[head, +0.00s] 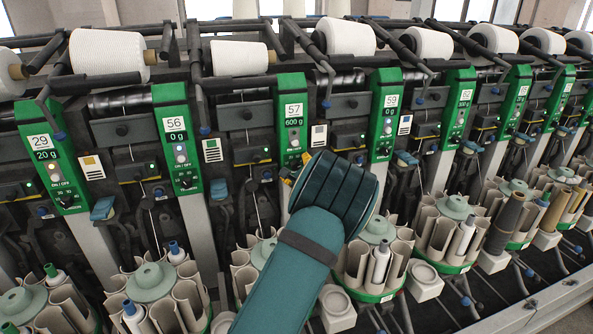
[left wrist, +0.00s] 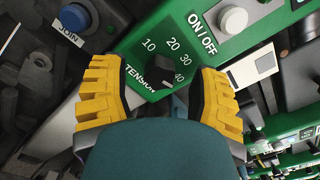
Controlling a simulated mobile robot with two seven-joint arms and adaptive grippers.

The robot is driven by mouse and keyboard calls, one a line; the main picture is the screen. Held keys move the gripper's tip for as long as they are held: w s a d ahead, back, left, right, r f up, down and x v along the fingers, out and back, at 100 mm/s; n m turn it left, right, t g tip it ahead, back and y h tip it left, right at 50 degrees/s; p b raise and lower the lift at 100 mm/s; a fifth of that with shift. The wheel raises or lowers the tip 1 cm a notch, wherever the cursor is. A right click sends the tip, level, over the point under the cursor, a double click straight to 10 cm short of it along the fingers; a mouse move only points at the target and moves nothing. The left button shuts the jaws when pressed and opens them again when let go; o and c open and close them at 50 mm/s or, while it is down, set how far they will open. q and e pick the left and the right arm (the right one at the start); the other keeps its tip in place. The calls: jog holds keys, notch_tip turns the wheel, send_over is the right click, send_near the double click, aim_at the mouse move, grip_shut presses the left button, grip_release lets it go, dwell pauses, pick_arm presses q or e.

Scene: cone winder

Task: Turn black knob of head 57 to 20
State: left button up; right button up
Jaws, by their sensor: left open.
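The green panel of head 57 (head: 292,110) is in the middle of the head view, with "57" and "600 g" on its labels. My left gripper (head: 289,174) is at its lower end, mostly hidden behind my own wrist. In the left wrist view, the black tension knob (left wrist: 157,74) sits by a scale marked 10, 20, 30 and 40. The open yellow fingers of my left gripper (left wrist: 160,82) stand on either side of the knob, with gaps visible. My right gripper is not in view.
An ON/OFF button (left wrist: 232,20) is above right of the knob, and a blue-white JOIN button (left wrist: 75,17) is at upper left. Neighbouring panels 56 (head: 176,135) and 59 (head: 385,115) flank head 57. Cone holders (head: 378,250) stand below.

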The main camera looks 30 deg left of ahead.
pick_arm(q)
jog(key=shift+o, duration=0.2)
jog(key=shift+w, duration=0.1)
grip_shut()
